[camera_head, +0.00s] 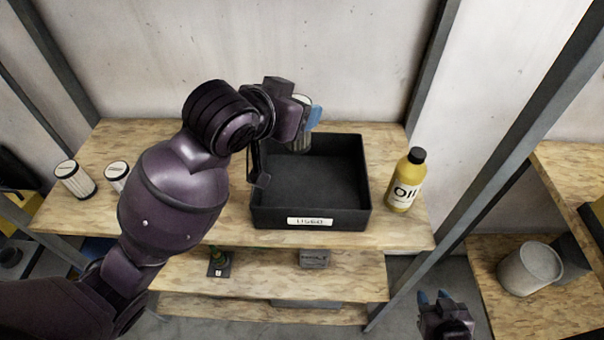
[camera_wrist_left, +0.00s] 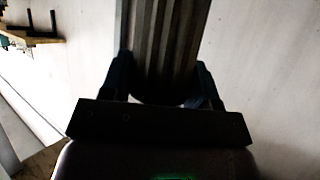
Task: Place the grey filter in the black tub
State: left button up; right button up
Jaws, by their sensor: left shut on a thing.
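The black tub (camera_head: 310,217) stands on the wooden top shelf with a white label on its front; its visible floor is bare. My left gripper (camera_head: 303,112) is over the tub's back edge, shut on the grey filter (camera_head: 302,133). The pleated filter is partly hidden by the gripper in the head view. In the left wrist view the filter (camera_wrist_left: 165,40) sits between both fingers (camera_wrist_left: 163,85). From these views I cannot tell its exact height above the tub. My right gripper (camera_head: 433,297) is low at the bottom right, blue fingertips apart, empty.
Two white-and-dark pleated filters (camera_head: 75,180) (camera_head: 117,175) stand at the left of the shelf (camera_head: 400,233). A yellow oil bottle (camera_head: 407,183) stands close right of the tub. A metal post (camera_head: 500,150) rises at right, and a grey container (camera_head: 528,268) sits beyond it.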

pick_arm(q)
notch_tip(320, 180, down, 17)
jog(key=shift+r, duration=0.1)
jog(key=shift+f, duration=0.2)
dwell(0.3)
jog(key=shift+f, duration=0.1)
jog(key=o, duration=0.9)
jog(key=shift+o, duration=0.2)
